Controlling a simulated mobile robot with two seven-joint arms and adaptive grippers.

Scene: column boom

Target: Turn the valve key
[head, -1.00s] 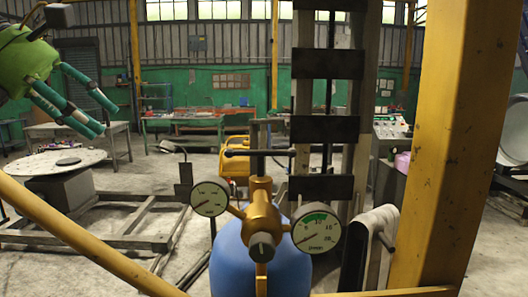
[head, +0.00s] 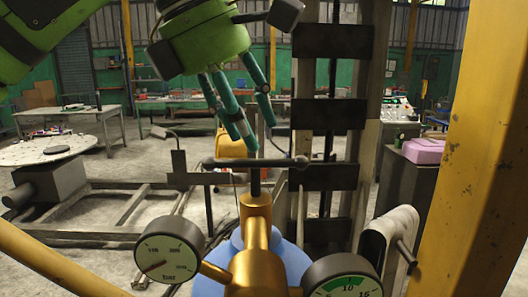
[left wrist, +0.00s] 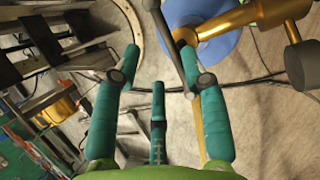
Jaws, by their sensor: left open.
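The valve key is a dark T-shaped bar (head: 230,163) on a short upright stem, standing on top of the brass valve (head: 256,262) of a blue tank (head: 294,262). Its crossbar lies roughly level. My left gripper (head: 247,134), green with three teal fingers, hangs above the crossbar, fingers pointing down and slightly right. It is open and empty; I see no clear contact with the key. In the left wrist view the dark bar (left wrist: 165,27) runs slantwise near the right-hand finger, partly hidden by it. My right gripper is not in view.
Two round gauges, left (head: 169,249) and right (head: 343,278), flank the valve. A dark slatted column (head: 325,119) stands just behind the key. A yellow post (head: 481,170) rises at right, and a yellow rail (head: 60,258) crosses the lower left.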

